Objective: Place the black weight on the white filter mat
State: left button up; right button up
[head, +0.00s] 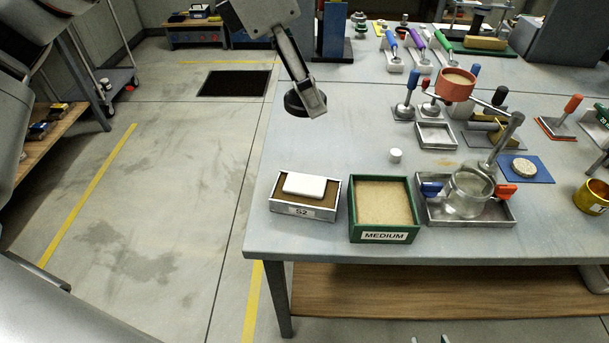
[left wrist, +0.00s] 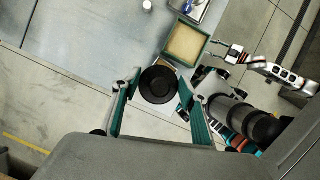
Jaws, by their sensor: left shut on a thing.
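The black weight (head: 296,104) is a round dark disc held above the table's left part. My left gripper (head: 313,103) is shut on it; in the left wrist view the weight (left wrist: 158,85) sits between the two green-padded fingers. The white filter mat (head: 305,185) is a small white slab on the brown fill of the grey box (head: 291,209) marked S2, at the table's front left corner. The weight appears above and behind this box, apart from the mat.
A green box (head: 408,226) marked MEDIUM stands right of the S2 box. Beyond it is a metal tray (head: 508,212) with a glass vessel (head: 466,195). A small white cylinder (head: 396,155) stands behind. The table (head: 330,140) is clear behind the S2 box.

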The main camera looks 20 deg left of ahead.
pick_arm(q)
jog(key=b, duration=0.2)
send_over(313, 182)
jog(key=a, duration=0.1)
jog(key=f, duration=1.2)
jog(key=shift+s+a, duration=0.15)
jog(key=shift+s, duration=0.2)
jog(key=shift+f, duration=2.7)
jog(key=shift+f, duration=0.1)
jog(key=o, duration=1.5)
jog(key=shift+f, duration=0.1)
jog(key=shift+c, duration=0.2)
